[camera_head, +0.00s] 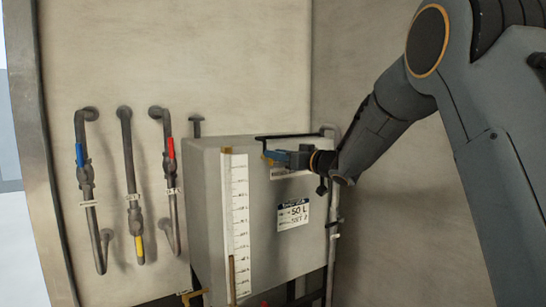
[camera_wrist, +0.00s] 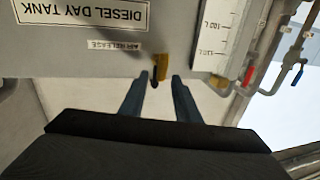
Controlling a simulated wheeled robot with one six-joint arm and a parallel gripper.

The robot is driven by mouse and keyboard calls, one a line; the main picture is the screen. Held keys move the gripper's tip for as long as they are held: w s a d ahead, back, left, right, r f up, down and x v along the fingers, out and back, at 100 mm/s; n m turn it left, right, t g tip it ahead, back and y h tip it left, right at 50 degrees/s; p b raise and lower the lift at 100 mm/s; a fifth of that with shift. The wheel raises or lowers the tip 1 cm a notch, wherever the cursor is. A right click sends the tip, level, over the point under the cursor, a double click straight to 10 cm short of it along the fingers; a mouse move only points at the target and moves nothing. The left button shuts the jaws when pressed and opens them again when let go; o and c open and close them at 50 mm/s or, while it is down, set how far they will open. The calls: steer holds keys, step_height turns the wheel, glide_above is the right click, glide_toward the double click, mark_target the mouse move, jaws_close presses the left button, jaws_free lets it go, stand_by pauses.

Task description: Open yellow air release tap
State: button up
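The yellow air release tap (camera_wrist: 163,67) is on the tank, close to the upside-down "AIR RELEASE" label (camera_wrist: 114,45) in the wrist view. My gripper (camera_wrist: 160,76) has its two blue fingers apart, one on each side of the tap, with visible gaps. The tap looks not to be clamped. In the head view my gripper (camera_head: 277,157) is at the upper front of the grey tank (camera_head: 215,185). A small yellow bit of the tap (camera_head: 268,155) shows at its fingertips. The tap's handle angle is hard to tell.
A white scale gauge (camera_head: 240,205) stands left of my gripper on the tank front. Pipes with a blue-handled (camera_head: 80,155), a yellow-handled (camera_head: 139,246) and a red-handled valve (camera_head: 171,148) run along the left wall. A pipe (camera_head: 333,235) runs down the tank's right side.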

steer(key=shift+b+v, duration=0.5)
steer(key=shift+v, duration=1.9)
steer(key=s+d+f+m+g+h, duration=0.1)
steer(key=s+d+f+m+h, duration=0.1)
steer(key=s+d+f+h, duration=0.4)
steer(key=s+d+f+m+h, duration=0.1)
steer(key=d+f+m+h, duration=0.2)
steer(key=f, duration=0.4)
steer(key=s+d+f+m+g+h, duration=0.1)
steer(key=s+d+f+m+h, duration=0.2)
steer(key=d+f, duration=0.4)
steer(key=s+f+g, duration=0.3)
steer(key=s+f, duration=0.1)
steer(key=s, duration=0.6)
steer(key=s+d+f+g, duration=0.1)
steer(key=s+f+g, duration=0.2)
steer(key=s, duration=0.7)
steer(key=s+d+f+g, duration=0.1)
steer(key=s+f+g, duration=0.2)
steer(key=s+f, duration=0.3)
steer(key=s, duration=0.4)
steer(key=shift+d+f+m+g+h, duration=0.2)
steer(key=shift+f+m+g+h, duration=0.1)
steer(key=shift+h, duration=0.1)
